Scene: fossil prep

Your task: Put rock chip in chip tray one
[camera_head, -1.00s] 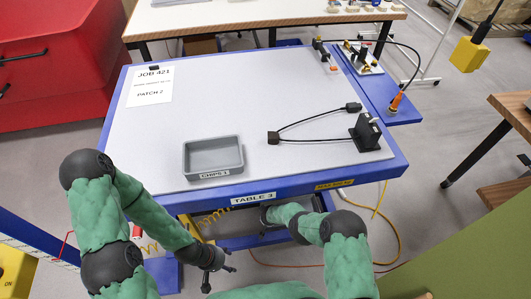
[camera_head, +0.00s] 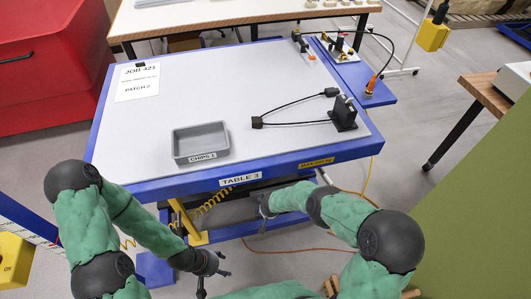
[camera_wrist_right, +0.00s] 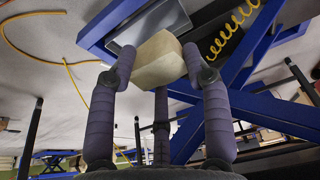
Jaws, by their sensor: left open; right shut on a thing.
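The grey chip tray labelled CHIPS 1 (camera_head: 201,158) sits near the front edge of the table and looks empty. In the right wrist view, a pale cream block (camera_wrist_right: 158,70), seemingly the rock chip, is held between the fingers of my right gripper (camera_wrist_right: 165,58). In the head view, my right gripper (camera_head: 263,206) is low in front of the table's front edge, and the chip cannot be made out there. My left gripper (camera_head: 214,272) is open and empty, low in front of the table and left of the right one.
The blue-edged table (camera_head: 240,180) is mostly bare. A black stand with a cable (camera_head: 343,113) is at its right, and a paper sheet (camera_head: 138,82) at its back left. A yellow coiled hose (camera_head: 214,191) hangs under the table. A red bin (camera_head: 50,70) stands left.

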